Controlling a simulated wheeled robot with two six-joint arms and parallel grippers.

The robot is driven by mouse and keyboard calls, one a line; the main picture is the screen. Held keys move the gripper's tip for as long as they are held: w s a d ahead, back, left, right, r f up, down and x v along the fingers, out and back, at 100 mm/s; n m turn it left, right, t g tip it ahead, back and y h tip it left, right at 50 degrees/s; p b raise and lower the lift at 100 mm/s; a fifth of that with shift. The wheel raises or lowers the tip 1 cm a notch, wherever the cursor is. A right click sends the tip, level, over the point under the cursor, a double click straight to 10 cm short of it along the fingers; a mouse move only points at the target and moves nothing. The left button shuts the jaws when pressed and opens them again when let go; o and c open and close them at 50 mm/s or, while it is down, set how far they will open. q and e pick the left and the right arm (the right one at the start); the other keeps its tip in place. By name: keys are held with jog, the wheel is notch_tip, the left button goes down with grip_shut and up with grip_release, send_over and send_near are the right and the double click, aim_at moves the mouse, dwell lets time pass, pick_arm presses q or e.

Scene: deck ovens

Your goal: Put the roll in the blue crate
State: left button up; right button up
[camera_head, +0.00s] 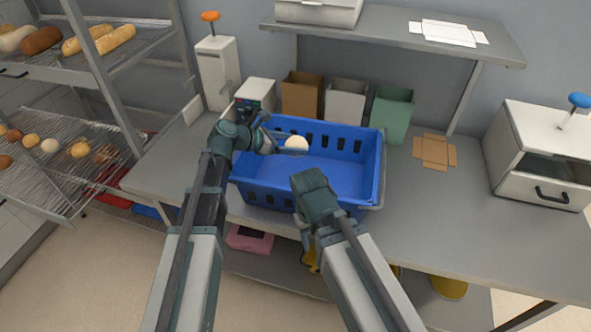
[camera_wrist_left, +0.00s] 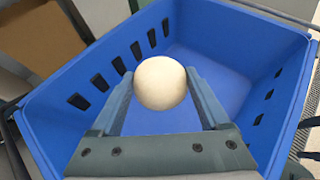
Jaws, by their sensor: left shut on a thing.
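The roll (camera_head: 297,143) is a pale, round bun. My left gripper (camera_head: 284,146) is shut on it and holds it over the blue crate (camera_head: 375,165). In the left wrist view the roll (camera_wrist_left: 160,83) sits between the two fingertips (camera_wrist_left: 160,88), with the crate's blue floor and slotted walls (camera_wrist_left: 75,100) behind it. The crate stands on the grey counter and looks empty where I can see in. My right gripper (camera_head: 318,193) is over the crate's front right part; its fingers are hidden by its own wrist.
Brown, grey and green bins (camera_head: 392,112) stand behind the crate. A white machine (camera_head: 217,75) is at the back left, another (camera_head: 540,150) at the right. A flat brown carton (camera_head: 434,150) lies on the counter. Racks with breads (camera_head: 85,40) are at the left.

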pick_arm(q)
jog(key=shift+f+b, duration=3.05)
jog(key=shift+f, duration=0.6)
jog(key=shift+f+b, duration=0.5)
jog(key=shift+f, duration=0.05)
jog(key=shift+f, duration=0.1)
jog(key=o, duration=1.2)
